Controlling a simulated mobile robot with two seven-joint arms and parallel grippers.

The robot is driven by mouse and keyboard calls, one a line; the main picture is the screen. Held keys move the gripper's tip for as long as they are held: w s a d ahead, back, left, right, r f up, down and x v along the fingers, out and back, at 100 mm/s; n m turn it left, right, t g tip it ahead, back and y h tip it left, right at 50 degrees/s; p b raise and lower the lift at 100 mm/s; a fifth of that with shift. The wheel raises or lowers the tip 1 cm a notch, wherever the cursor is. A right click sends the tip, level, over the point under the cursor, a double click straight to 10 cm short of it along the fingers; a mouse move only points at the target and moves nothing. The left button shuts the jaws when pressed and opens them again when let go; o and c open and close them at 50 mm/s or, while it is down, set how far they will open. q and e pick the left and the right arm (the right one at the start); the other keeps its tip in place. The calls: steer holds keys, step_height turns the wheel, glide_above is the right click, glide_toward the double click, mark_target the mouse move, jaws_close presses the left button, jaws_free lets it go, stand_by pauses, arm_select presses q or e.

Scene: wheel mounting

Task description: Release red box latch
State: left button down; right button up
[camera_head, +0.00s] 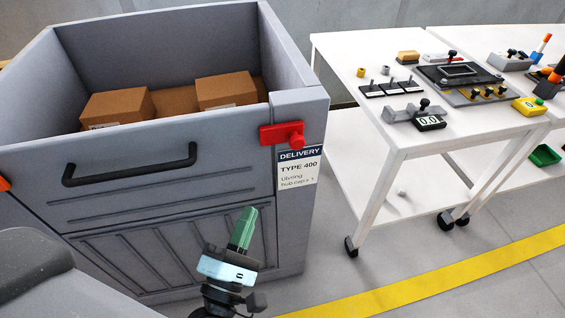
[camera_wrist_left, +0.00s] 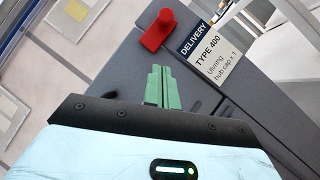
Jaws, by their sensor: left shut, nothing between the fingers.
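The red latch (camera_head: 283,134) sits at the top right corner of the grey delivery box (camera_head: 180,170), with a round knob at its right end. It also shows in the left wrist view (camera_wrist_left: 157,30), above the fingertips. My left gripper (camera_head: 244,222) has green fingers and a pale blue body. Its fingers are shut and empty, in front of the box and below the latch, apart from it. In the left wrist view the fingers (camera_wrist_left: 160,80) point toward the latch. My right gripper is not in view.
The box has a black handle (camera_head: 130,165) on its front and brown cartons (camera_head: 117,106) inside. A delivery label (camera_head: 299,167) is below the latch. A white wheeled table (camera_head: 345,60) with tools stands at right. Floor with a yellow stripe (camera_head: 400,295) lies between.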

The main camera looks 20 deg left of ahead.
mark_target(291, 137)
arm_select(q)
steer(key=shift+w, duration=0.1)
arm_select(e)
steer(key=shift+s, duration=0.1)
